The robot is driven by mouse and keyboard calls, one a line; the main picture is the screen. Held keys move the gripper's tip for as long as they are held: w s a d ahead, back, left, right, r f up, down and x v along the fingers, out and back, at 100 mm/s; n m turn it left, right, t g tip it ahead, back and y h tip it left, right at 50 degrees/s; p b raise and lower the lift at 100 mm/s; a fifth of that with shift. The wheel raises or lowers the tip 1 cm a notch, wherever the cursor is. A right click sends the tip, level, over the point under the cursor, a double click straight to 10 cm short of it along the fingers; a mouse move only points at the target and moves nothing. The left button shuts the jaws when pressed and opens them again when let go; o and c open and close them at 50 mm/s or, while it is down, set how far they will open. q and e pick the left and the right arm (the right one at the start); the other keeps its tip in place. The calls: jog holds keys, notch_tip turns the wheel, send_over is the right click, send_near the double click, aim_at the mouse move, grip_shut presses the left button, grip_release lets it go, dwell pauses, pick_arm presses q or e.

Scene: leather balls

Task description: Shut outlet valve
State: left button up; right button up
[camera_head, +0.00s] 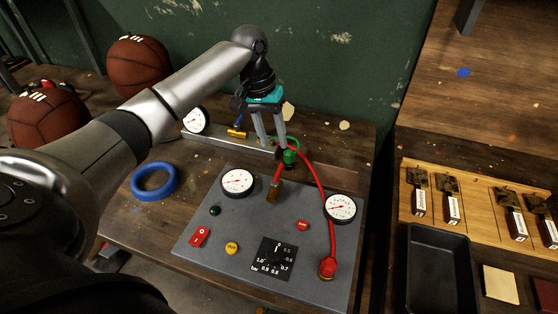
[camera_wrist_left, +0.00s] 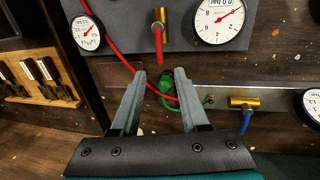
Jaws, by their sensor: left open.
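My left gripper (camera_head: 270,142) reaches down from the upper left over the back of the bench, fingers apart and empty. It also shows in the left wrist view (camera_wrist_left: 160,74). A green fitting (camera_head: 291,154) with a green loop is close to the fingertips; in the left wrist view the green fitting (camera_wrist_left: 166,86) appears between and just beyond them. I cannot tell whether a finger touches it. A brass fitting with a blue part (camera_head: 237,132) sits on the metal rail behind the panel. Which of these is the outlet valve is not clear. My right gripper is not in view.
The grey panel (camera_head: 215,240) carries two gauges, buttons, a dial and a red hose (camera_head: 325,195). A third gauge (camera_head: 196,120) stands by the rail. A blue ring (camera_head: 154,181) lies left. Basketballs (camera_head: 137,65) are behind my arm. A black tray (camera_head: 440,270) is at right.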

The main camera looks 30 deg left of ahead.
aim_at(280, 166)
pick_arm(q)
jog(key=f, duration=0.3)
jog(key=d+f+b, duration=0.1)
jog(key=f, duration=0.3)
jog(key=shift+w+d, duration=0.2)
grip_shut()
